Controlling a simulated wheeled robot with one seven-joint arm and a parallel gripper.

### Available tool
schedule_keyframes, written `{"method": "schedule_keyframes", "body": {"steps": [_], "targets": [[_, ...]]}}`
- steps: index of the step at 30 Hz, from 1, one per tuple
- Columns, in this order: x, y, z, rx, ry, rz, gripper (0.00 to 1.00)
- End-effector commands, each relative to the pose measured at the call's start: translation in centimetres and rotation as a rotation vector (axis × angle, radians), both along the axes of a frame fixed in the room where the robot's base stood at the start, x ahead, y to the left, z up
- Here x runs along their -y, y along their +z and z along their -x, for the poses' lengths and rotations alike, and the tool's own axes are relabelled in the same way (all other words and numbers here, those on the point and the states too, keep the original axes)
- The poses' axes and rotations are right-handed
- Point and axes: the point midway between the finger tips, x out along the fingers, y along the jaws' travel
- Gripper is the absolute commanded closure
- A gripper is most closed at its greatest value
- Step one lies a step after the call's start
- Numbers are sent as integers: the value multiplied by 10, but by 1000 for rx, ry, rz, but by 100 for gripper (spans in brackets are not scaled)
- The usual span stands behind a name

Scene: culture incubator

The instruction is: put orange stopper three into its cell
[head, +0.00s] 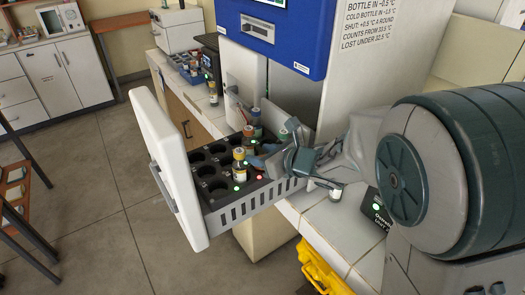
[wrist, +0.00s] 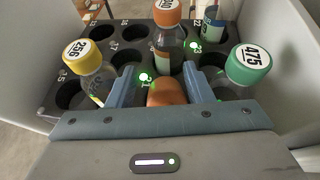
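My gripper (wrist: 160,75) reaches down over the black rack in the pulled-out drawer; in the head view it (head: 272,163) is near the rack's right end. Its two blue-grey fingers stand apart. A plain orange stopper (wrist: 167,93) shows between them in the wrist view, its lower part hidden by my palm. I cannot tell whether both fingers touch it, or whether it sits in a cell. The rack (head: 214,187) has several round numbered cells, some empty, with small lights beside them.
A yellow-capped bottle (wrist: 90,58) and a green-capped bottle (wrist: 245,66) stand close beside the fingers. An orange-capped bottle (wrist: 168,42) stands just beyond them. The white drawer front (head: 165,165) rises at the left. A small bottle (head: 335,194) stands on the counter.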

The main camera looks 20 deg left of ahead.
Motion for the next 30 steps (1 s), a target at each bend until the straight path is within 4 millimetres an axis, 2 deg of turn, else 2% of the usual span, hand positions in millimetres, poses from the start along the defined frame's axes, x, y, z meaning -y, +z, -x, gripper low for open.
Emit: {"method": "schedule_keyframes", "body": {"steps": [8, 14, 30], "targets": [[-1, 5, -2, 8, -1, -10, 52], [9, 12, 3, 9, -3, -15, 52], [74, 44, 42, 12, -2, -16, 52]]}}
